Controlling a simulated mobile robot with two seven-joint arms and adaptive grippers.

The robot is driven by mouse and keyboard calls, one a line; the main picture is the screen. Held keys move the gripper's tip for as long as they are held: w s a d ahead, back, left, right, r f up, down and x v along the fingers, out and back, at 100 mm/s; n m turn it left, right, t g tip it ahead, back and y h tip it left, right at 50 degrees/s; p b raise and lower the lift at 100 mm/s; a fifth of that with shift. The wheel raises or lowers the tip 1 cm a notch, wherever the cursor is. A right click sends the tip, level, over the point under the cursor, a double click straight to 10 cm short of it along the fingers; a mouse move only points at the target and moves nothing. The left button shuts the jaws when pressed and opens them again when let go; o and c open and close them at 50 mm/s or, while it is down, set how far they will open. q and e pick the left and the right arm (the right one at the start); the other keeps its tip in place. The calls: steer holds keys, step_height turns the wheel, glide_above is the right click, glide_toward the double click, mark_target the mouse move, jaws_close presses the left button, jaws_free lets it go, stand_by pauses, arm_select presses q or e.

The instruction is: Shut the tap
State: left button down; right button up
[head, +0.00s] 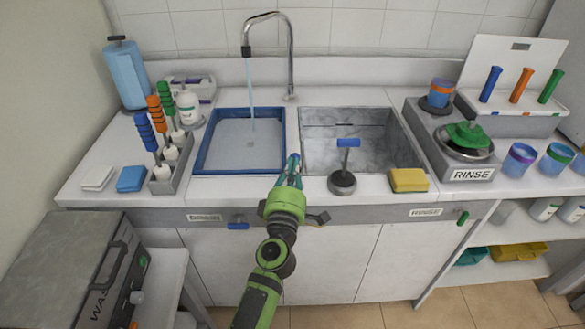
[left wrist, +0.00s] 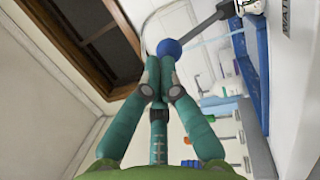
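The chrome tap (head: 291,50) stands behind the two sinks. A thin stream of water (head: 250,95) runs from its spout into the blue-rimmed left basin (head: 200,165). A lever with a blue ball knob (left wrist: 168,47) lies right at the fingertips of my left gripper (left wrist: 158,75). The knob also shows as a small blue patch in the head view (head: 294,157). My left gripper (head: 291,168) has its green fingers drawn together at the counter's front, between the sinks. I cannot tell whether they touch the knob. My right gripper is out of view.
A blue-handled tool on a round grey base (head: 342,183) stands just right of the gripper, with a yellow sponge (head: 408,180) beyond. A brush rack (head: 172,180) stands left. A grey box (head: 65,260) is at the front left. The right basin (head: 385,140) looks empty.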

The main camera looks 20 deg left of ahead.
mark_target(292, 155)
arm_select(q)
steer(key=r+p, duration=0.1)
steer(key=w+p, duration=0.1)
steer(key=r+p, duration=0.1)
steer(key=p, duration=0.1)
steer(key=shift+w+a+r, duration=0.25)
steer(key=shift+w+r, duration=0.05)
steer(key=shift+w, duration=0.05)
steer(key=w+r+p, duration=0.2)
steer(key=w, duration=0.1)
steer(key=shift+a, duration=0.4)
steer(key=shift+w+a+r, duration=0.2)
steer(key=shift+w, duration=0.55)
steer(key=shift+w+a+r, duration=0.2)
steer(key=shift+w, duration=0.5)
steer(key=shift+s, duration=0.15)
